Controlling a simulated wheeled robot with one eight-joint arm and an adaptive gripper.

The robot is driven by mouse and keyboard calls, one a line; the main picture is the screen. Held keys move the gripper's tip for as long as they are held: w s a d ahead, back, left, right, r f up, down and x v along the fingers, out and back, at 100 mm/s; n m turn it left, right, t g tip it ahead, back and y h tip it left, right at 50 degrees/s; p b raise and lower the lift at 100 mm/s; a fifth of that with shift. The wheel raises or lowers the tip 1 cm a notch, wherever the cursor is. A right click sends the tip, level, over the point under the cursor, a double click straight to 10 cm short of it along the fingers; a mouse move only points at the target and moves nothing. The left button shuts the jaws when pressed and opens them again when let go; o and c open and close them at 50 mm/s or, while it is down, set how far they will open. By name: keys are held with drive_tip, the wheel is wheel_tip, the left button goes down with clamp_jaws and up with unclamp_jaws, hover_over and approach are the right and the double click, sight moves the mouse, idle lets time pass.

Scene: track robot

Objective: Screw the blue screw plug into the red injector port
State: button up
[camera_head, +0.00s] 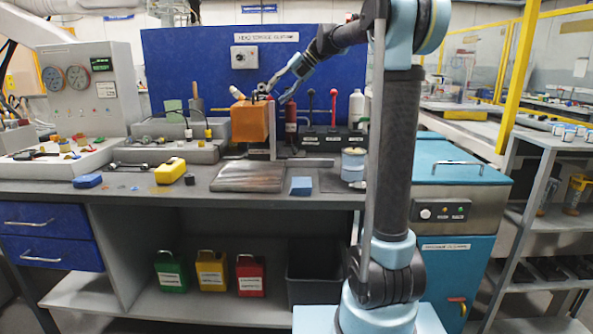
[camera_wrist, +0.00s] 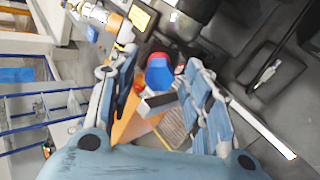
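My gripper (camera_head: 268,88) is above the right side of an orange block (camera_head: 248,122) on the workbench. In the wrist view my gripper (camera_wrist: 160,62) has its two fingers spread wide. A blue piece with red at its upper end (camera_wrist: 158,75) shows between the fingers, with gaps beside it; it looks like the blue screw plug, but whether the red belongs to it I cannot tell. The orange block also shows below it (camera_wrist: 125,122). In the head view the plug is too small to make out. I cannot clearly identify the red injector port in either view.
A thin upright grey plate (camera_head: 272,130) stands at the block's right. A red cylinder (camera_head: 291,118) and a white bottle (camera_head: 357,107) stand behind.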

drive_tip(key=shift+c, duration=0.8)
drive_tip(key=shift+r, duration=0.1)
drive_tip(key=n, duration=0.4)
drive_tip(key=shift+n, duration=0.3)
drive_tip(key=n, duration=0.7)
drive_tip(key=shift+n, duration=0.4)
